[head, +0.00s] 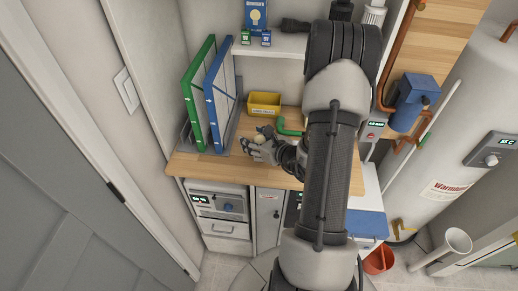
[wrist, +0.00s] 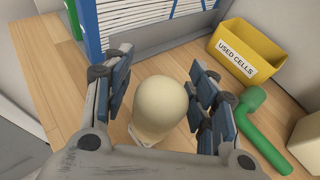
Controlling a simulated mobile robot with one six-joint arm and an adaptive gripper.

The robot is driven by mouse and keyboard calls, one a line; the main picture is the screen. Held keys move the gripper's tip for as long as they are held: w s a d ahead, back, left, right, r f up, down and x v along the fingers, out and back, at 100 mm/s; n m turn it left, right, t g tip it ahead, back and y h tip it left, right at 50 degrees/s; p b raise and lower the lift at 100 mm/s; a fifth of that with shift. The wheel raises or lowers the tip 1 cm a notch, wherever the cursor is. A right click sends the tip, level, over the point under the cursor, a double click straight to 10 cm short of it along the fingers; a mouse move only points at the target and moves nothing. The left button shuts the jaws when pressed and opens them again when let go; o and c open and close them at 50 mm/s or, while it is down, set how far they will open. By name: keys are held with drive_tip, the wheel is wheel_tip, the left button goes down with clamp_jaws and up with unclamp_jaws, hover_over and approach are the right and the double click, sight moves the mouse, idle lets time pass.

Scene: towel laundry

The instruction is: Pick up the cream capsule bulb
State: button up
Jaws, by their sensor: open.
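The cream capsule bulb (wrist: 159,106) stands on the wooden counter in the wrist view, its rounded top toward the camera and its lower end partly hidden by my gripper's body. My gripper (wrist: 160,92) is open, with one finger on each side of the bulb. A gap shows on the left; the right finger is close to the bulb, and I cannot tell whether it touches. In the head view my gripper (head: 257,143) is low over the counter, and a small part of the cream bulb (head: 260,138) shows at its fingers.
A yellow bin marked "USED CELLS" (wrist: 247,53) and a green pipe elbow (wrist: 262,130) lie to the right. A cream block (wrist: 306,142) is at the right edge. Blue (head: 218,92) and green (head: 198,95) framed panels stand behind. Bare counter (wrist: 52,95) shows at left.

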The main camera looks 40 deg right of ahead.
drive_tip(key=shift+w+f, duration=0.2)
drive_tip(key=shift+w, duration=0.35)
drive_tip(key=shift+c, duration=0.5)
drive_tip(key=c, duration=1.1)
drive_tip(key=shift+c, duration=0.2)
